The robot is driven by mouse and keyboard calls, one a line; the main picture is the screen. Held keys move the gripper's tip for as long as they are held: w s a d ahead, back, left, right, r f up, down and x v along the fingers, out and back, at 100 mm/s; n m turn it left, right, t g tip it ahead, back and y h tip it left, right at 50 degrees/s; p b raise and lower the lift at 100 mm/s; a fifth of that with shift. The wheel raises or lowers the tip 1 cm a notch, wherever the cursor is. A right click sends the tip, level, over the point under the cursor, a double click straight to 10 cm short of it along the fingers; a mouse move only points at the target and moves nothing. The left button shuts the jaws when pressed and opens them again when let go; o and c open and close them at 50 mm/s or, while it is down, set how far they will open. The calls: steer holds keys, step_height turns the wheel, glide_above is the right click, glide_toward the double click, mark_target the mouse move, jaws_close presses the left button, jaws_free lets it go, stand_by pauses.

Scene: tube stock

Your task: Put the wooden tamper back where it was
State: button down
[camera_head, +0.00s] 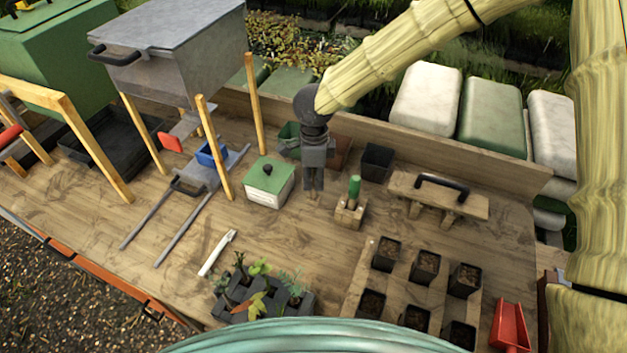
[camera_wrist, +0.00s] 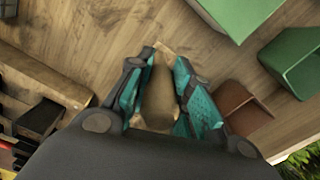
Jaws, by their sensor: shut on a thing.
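My gripper (camera_head: 313,188) points down over the middle of the bench. In the wrist view my gripper (camera_wrist: 163,68) has its teal finger pads closed around the wooden tamper (camera_wrist: 158,92), a tan, rounded piece that narrows towards the fingertips. The tamper's lower end is hard to make out, and in the head view the fingers mostly hide it. I cannot tell whether it touches the bench.
A green-lidded box (camera_head: 269,183) stands left of my gripper, and a wooden block (camera_head: 350,212) with a green-handled tool (camera_head: 354,188) stands right. Behind are a black pot (camera_head: 377,162) and green pot (camera_head: 289,139). A black-handled board (camera_head: 438,195) is farther right.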

mark_target(313, 184)
steer(key=shift+w+r, duration=0.1)
steer(key=shift+w, duration=0.35)
step_height(313, 184, down, 4)
steer(key=shift+a+r+p, duration=0.1)
steer(key=shift+r+p, duration=0.1)
steer(key=shift+p, duration=0.85)
steer(key=shift+s, duration=0.1)
steer(key=shift+f, duration=0.25)
steer(key=c, duration=1.3)
jaws_free()
steer(key=shift+r, duration=0.15)
step_height(313, 184, up, 12)
steer(key=b, duration=0.3)
